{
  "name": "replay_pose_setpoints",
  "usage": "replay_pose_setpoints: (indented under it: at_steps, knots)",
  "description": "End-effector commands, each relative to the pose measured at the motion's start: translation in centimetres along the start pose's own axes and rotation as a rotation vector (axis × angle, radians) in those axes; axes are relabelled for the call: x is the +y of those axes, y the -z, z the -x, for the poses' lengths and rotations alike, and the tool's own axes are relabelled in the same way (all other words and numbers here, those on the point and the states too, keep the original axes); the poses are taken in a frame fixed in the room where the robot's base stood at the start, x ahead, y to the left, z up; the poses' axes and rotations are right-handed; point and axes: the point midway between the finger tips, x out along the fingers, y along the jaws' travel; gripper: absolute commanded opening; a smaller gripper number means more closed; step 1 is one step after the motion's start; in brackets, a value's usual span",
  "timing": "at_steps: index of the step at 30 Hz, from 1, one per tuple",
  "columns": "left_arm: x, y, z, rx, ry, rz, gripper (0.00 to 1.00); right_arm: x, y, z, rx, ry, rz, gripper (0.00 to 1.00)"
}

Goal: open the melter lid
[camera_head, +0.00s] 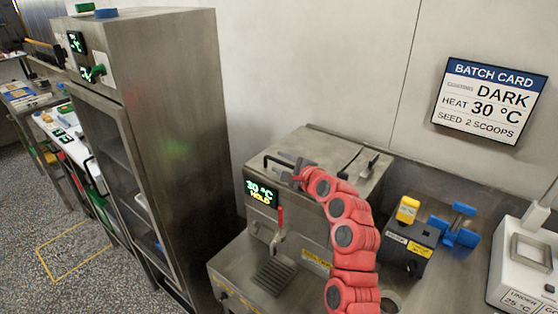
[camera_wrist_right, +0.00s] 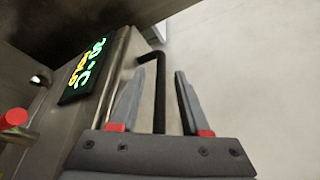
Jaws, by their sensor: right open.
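The melter (camera_head: 300,230) is a steel box with a green and yellow display reading 30 °C HOLD. Its lid (camera_head: 335,160) is the flat top, lying down. A dark bar handle (camera_head: 266,161) shows at the lid's left front edge. My right gripper (camera_head: 291,164), on the red arm, is at that handle, over the lid's left part. In the right wrist view, the open fingers (camera_wrist_right: 160,76) stand on either side of the black handle bar (camera_wrist_right: 159,112), with gaps visible. The gripper partly hides the handle in the head view. My left gripper is not in view.
A red-handled tap (camera_head: 279,222) is on the melter's front. A tall steel cabinet (camera_head: 175,120) stands close at left. A dark device with a yellow top (camera_head: 408,210), a blue dumbbell-shaped object (camera_head: 455,228) and a white scale-like unit (camera_head: 520,265) are at right. The wall is behind.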

Motion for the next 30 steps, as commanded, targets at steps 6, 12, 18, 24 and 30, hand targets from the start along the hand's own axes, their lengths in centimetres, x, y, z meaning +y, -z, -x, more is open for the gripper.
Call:
replay_pose_setpoints:
  at_steps: [6,12,18,24,30]
  knots:
    - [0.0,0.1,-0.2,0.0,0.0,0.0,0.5,-0.1,0.0,-1.3,0.001,0.001,0.0,0.46]
    - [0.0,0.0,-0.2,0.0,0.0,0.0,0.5,0.0,0.1,-1.6,0.002,0.001,-0.001,0.46]
    - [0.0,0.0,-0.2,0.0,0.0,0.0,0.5,0.0,0.1,-1.6,0.002,0.001,-0.001,0.33]
    - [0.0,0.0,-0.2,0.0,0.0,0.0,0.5,0.0,0.1,-1.5,0.002,0.001,-0.001,0.0]
    - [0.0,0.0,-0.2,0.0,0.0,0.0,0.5,0.0,0.1,-1.5,0.002,0.001,-0.001,0.0]
